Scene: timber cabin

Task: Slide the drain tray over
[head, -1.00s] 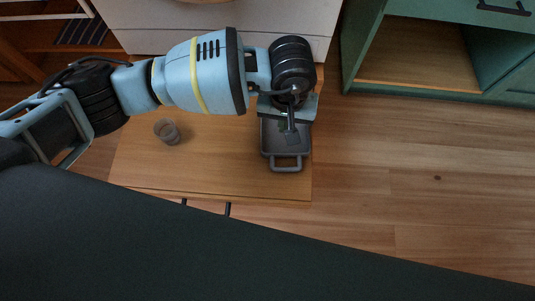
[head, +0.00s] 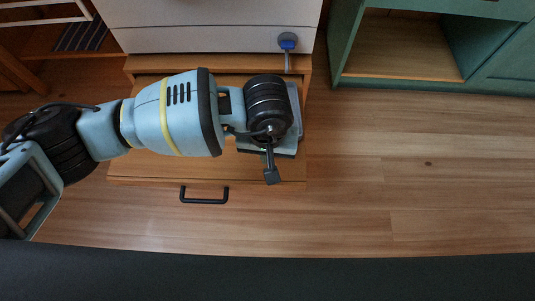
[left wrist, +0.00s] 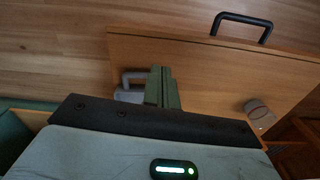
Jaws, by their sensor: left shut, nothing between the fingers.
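The drain tray is a grey tray with a loop handle (left wrist: 133,78). My right gripper is not in view.
A blue and grey item (head: 287,42) is behind, by the pale drawers. A green cabinet (head: 345,45) stands right; floor between is clear.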

